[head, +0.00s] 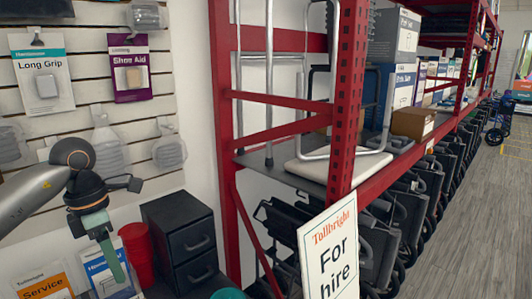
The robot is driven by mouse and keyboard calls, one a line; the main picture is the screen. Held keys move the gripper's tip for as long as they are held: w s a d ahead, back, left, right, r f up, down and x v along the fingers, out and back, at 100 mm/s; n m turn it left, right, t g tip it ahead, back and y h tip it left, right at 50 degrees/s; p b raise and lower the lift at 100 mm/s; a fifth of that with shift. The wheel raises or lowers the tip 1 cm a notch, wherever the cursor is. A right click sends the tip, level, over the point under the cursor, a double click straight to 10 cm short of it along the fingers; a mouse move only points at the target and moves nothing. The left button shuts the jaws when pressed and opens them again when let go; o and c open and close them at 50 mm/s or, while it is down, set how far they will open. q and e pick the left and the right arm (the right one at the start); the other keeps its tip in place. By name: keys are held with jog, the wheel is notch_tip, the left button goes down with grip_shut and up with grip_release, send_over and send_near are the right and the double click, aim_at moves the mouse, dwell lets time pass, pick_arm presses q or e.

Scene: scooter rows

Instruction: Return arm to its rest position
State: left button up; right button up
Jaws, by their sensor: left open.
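My left arm (35,195) comes in from the left edge, grey with a dark joint. It ends in my left gripper (100,232), which has green fingers and points downward. The gripper is open, and I see nothing held in it. It is in front of the slatted wall (60,125), above the leaflets at the lower left. One finger overlaps a blue-and-white leaflet (103,270) in the picture; I cannot tell how far apart they are. My right gripper is not in view.
Hanging packs, including Long Grip (44,85) and Shoe Aid (129,78), are on the wall. A black drawer unit (183,245) and red container (137,253) are right of the gripper. A red rack (222,120) and "For hire" sign (330,250) stand further right. Floor (480,215) is clear far right.

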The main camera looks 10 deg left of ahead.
pick_arm(q)
jog(key=d+f+m+g+h, duration=0.1)
jog(key=d+f+h, duration=0.3)
jog(key=d, duration=0.5)
jog(key=d+f+h, duration=0.3)
jog(key=d, duration=0.6)
jog(key=s+d+r+n+t+h, duration=0.2)
jog(key=d+n+t+h, duration=0.2)
jog(key=d+n+h, duration=0.8)
jog(key=w+a+f+n+t+y+p, duration=0.1)
jog(key=a+f+n+t+y, duration=0.45)
jog(key=n, duration=0.55)
jog(key=w+a+f+n+t+y, duration=0.1)
jog(key=a+f+n+t+y, duration=0.1)
jog(key=f+n+t+y, duration=0.65)
jog(key=s+a+f+n+g+y, duration=0.2)
jog(key=s+a+f+n+g, duration=0.1)
jog(key=s+f+n, duration=0.3)
jog(key=s+a+f+n+g+y, duration=0.2)
jog(key=s+f+n+g, duration=0.2)
jog(key=s+f, duration=0.6)
jog(key=shift+s+a+f+n+g, duration=0.2)
jog(key=shift+a+f+n+g, duration=0.2)
jog(key=shift+f+n, duration=0.5)
jog(key=shift+r, duration=0.1)
